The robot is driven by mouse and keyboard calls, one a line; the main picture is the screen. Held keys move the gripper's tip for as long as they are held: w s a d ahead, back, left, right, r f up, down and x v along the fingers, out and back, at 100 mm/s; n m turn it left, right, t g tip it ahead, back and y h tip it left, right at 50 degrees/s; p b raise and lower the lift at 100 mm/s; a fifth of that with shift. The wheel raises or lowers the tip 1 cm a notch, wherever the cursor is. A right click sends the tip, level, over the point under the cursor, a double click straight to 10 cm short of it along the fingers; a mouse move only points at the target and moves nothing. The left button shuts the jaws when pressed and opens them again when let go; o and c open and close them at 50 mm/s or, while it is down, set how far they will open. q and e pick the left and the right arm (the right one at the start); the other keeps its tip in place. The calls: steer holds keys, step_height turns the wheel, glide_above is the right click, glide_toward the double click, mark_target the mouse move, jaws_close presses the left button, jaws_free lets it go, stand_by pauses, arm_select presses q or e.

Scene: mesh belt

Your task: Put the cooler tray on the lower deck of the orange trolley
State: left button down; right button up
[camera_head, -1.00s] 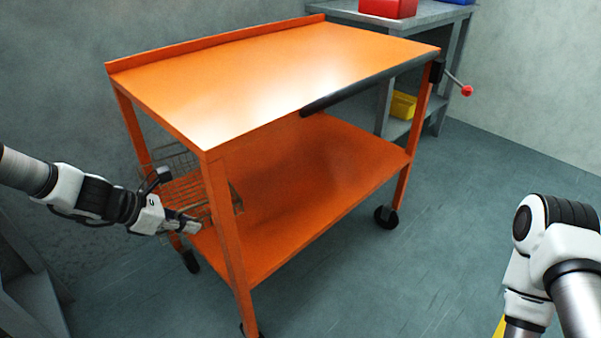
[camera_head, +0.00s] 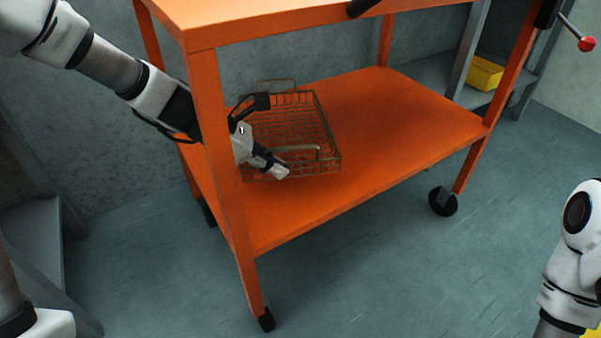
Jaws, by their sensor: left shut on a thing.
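The cooler tray (camera_head: 313,128) is a wire-mesh basket with raised handles at its ends. It is over the left part of the lower deck (camera_head: 400,125) of the orange trolley, inside the trolley's near-left post. It looks level and at or just above the deck; I cannot tell whether it touches. My left gripper (camera_head: 277,170) reaches in from the left behind that post and is shut on the near-left side of the tray. The post hides part of my left arm. My right arm shows at the right edge, its gripper out of view.
The trolley's upper deck (camera_head: 240,24) hangs over the tray, and its near-left post (camera_head: 213,120) stands close to my left arm. The lower deck is clear on the right. A grey shelf with a yellow bin (camera_head: 485,73) stands behind at right.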

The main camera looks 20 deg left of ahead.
arm_select(q)
step_height(320, 180, down, 7)
steer(key=b, duration=0.4)
steer(key=shift+r, duration=0.35)
steer(key=shift+f, duration=0.15)
steer(key=c, duration=1.3)
jaws_free()
arm_select(e)
steer(key=f, duration=0.2)
steer(key=w+f, duration=0.1)
steer(key=f, duration=0.2)
steer(key=shift+f, duration=0.3)
steer(key=shift+r, duration=0.1)
